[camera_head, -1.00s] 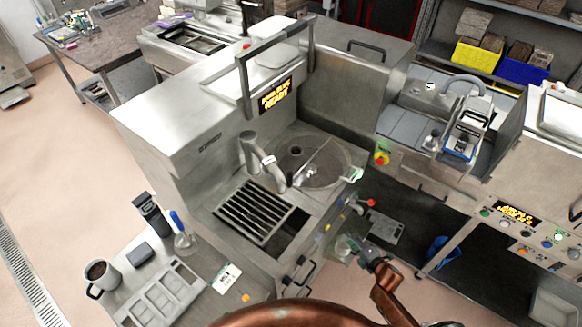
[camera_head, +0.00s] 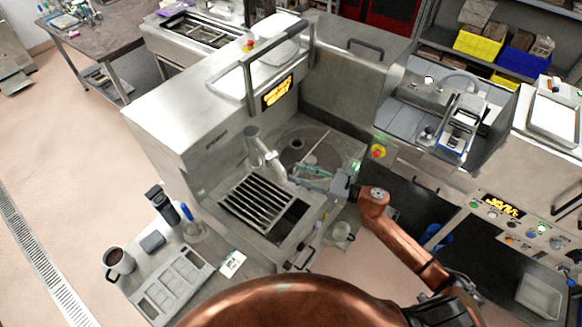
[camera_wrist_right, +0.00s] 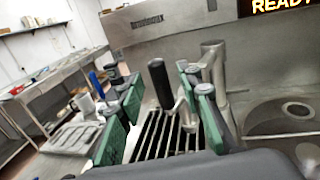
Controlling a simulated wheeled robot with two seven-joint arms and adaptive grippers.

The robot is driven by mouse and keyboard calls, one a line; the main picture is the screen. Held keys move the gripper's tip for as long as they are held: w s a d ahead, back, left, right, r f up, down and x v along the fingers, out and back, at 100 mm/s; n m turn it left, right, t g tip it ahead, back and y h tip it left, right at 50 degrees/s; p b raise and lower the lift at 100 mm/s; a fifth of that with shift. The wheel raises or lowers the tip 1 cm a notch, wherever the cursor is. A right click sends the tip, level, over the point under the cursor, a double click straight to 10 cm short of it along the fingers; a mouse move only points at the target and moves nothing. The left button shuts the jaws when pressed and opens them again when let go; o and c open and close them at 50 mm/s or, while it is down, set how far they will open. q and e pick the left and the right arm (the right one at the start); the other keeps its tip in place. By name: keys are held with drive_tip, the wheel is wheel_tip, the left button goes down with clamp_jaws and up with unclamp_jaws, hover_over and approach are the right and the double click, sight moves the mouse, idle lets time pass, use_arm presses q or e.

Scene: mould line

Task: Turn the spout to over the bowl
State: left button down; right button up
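The metal spout (camera_head: 270,158) stands on an upright post behind the grate. Its tube slants toward the front right and ends at the border between the grate (camera_head: 240,205) and the round bowl (camera_head: 297,134). The bowl is sunk in the worktop to the right. My right gripper (camera_head: 292,174) is beside the spout's outer end and partly hides it. In the right wrist view its green-padded fingers (camera_wrist_right: 162,120) are wide apart, with the spout (camera_wrist_right: 187,96) showing between them, near the right-hand finger. I cannot tell whether they touch. My left gripper is not in view.
A bench at the lower left holds a mug (camera_head: 118,262), a black upright item (camera_head: 160,205) and a moulded tray (camera_head: 172,285). The machine's tall steel housing and display (camera_head: 277,92) stand behind the spout. A red-and-yellow button (camera_head: 378,152) is right of the bowl.

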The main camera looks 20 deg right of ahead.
sight(291, 170)
drive_tip(key=shift+p+x, duration=0.5)
drive_tip(key=shift+x, duration=1.2)
clamp_jaws()
